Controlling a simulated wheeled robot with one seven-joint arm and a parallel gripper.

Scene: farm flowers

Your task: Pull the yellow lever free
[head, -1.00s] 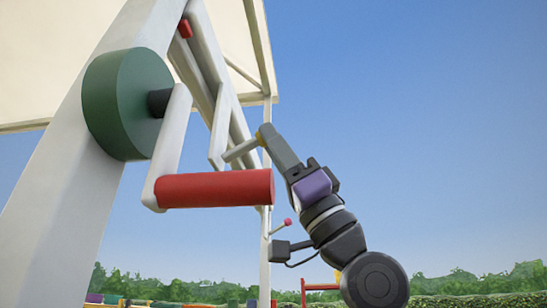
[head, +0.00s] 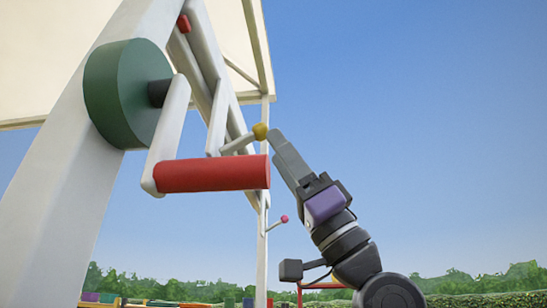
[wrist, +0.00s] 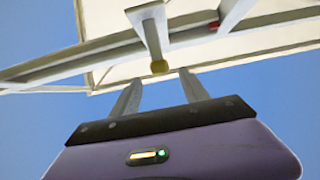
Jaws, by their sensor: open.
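The yellow lever shows as a small yellow knob (head: 260,131) at the end of a light grey bar (head: 237,145) on the white frame. In the wrist view the yellow knob (wrist: 159,67) sits just beyond the fingertips, between their lines. My gripper (head: 274,134) is just right of the knob in the head view, tilted up and left. In the wrist view my gripper (wrist: 160,78) has its two fingers spread apart with nothing between them. Whether a fingertip touches the knob is unclear.
A red crank handle (head: 213,175) on a green wheel (head: 125,93) juts out left of and below my gripper. A white post (head: 262,230) with a small pink knob (head: 284,219) stands below. Open sky lies to the right.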

